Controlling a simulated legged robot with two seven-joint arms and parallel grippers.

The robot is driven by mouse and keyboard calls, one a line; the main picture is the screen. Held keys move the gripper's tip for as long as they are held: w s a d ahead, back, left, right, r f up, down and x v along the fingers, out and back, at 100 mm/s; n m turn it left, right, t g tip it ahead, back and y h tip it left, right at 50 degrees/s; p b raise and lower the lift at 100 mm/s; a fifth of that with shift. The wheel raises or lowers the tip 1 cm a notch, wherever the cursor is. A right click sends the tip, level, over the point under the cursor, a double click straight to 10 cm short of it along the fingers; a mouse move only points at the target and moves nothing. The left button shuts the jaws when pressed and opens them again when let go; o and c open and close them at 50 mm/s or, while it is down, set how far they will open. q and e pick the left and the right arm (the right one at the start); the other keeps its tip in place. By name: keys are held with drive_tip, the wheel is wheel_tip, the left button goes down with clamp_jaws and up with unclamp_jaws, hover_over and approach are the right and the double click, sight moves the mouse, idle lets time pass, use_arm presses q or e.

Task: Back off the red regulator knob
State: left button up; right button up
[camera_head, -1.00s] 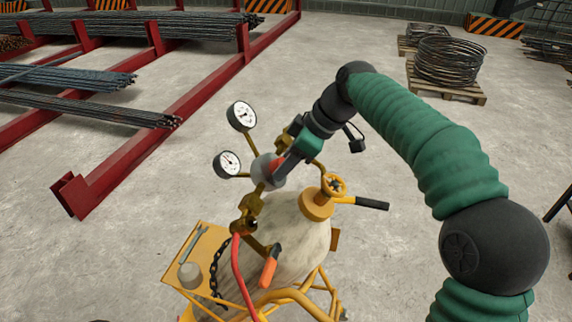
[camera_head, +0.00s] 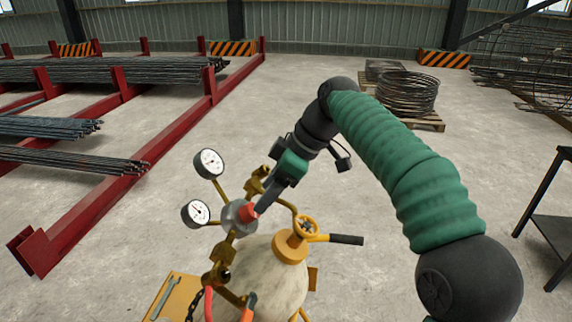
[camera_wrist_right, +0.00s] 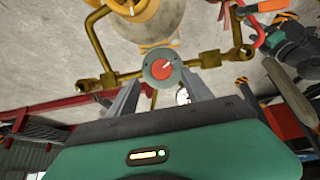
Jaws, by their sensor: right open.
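The red regulator knob (camera_head: 249,211) sits on the front of a round grey regulator body (camera_head: 235,217). In the right wrist view the knob (camera_wrist_right: 162,68) is a red disc with a pale mark, facing the camera. My right gripper (camera_head: 263,200) is open. In the wrist view its two fingers (camera_wrist_right: 160,84) spread to either side below the knob, with the knob showing between their tips. Whether they touch it I cannot tell.
Two white-faced gauges (camera_head: 203,188) stand left of the regulator. A red rack (camera_head: 120,190) of steel bars stands left. A dark table (camera_head: 555,215) stands right.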

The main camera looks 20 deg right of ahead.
drive_tip(key=p+v, duration=0.2)
drive_tip(key=v, duration=0.8)
drive_tip(key=shift+d+r, duration=0.2)
drive_tip(key=shift+d, duration=0.05)
drive_tip(key=shift+s, duration=0.15)
